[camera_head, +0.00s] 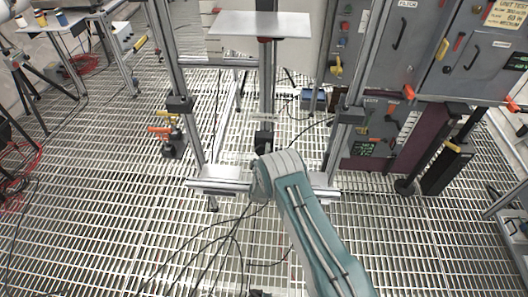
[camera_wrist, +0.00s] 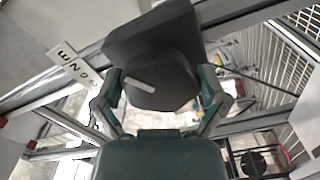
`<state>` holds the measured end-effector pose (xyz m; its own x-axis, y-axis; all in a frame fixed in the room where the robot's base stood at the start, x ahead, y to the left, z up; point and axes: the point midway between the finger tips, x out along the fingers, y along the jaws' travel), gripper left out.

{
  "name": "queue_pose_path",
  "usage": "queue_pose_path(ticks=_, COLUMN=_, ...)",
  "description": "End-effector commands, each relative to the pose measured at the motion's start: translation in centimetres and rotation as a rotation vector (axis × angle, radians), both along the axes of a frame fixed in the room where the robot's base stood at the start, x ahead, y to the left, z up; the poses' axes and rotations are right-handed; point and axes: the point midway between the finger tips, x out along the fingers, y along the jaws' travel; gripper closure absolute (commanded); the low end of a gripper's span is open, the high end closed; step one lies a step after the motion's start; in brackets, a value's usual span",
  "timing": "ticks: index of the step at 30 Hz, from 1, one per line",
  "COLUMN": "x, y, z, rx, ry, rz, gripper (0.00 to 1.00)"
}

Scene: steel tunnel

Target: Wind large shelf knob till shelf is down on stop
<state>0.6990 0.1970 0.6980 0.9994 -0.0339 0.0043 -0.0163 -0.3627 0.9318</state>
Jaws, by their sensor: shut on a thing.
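The shelf (camera_head: 262,24) is a flat light-grey plate high on the upright rail in the head view, well above the lower crossbar. The large knob (camera_wrist: 172,88) is dark grey with a pale stripe on its face and sits in front of a dark block (camera_wrist: 140,32) in the wrist view. My gripper (camera_wrist: 161,84) is shut on the knob, one teal finger on its left side and one on its right. In the head view my arm's end covers the knob and the fingers. I cannot make out the stop.
Aluminium posts (camera_head: 178,90) with black clamps stand on both sides of the rail. Grey control cabinets (camera_head: 400,50) are at the right. Black cables (camera_head: 215,235) lie on the grated floor. A white lettered plate (camera_wrist: 74,66) is left of the knob in the wrist view.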

Motion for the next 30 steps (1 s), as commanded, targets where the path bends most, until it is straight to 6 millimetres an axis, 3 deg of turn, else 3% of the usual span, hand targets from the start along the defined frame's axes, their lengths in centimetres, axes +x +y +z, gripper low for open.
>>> queue_pose_path(ticks=1, x=-0.65, y=0.08, z=-0.92, rx=-0.032, ry=0.021, rz=0.004, gripper=0.55)
queue_pose_path(ticks=12, x=-0.63, y=0.03, z=-0.86, rx=-0.140, ry=0.024, rz=0.006, gripper=0.55)
queue_pose_path(ticks=25, x=-0.61, y=-0.03, z=-0.85, rx=-0.147, ry=0.024, rz=0.005, gripper=0.55)
queue_pose_path(ticks=26, x=-0.61, y=-0.03, z=-0.85, rx=-0.146, ry=0.024, rz=0.005, gripper=0.00)
queue_pose_path(ticks=30, x=-0.56, y=-0.07, z=-0.85, rx=-0.146, ry=0.025, rz=0.004, gripper=0.00)
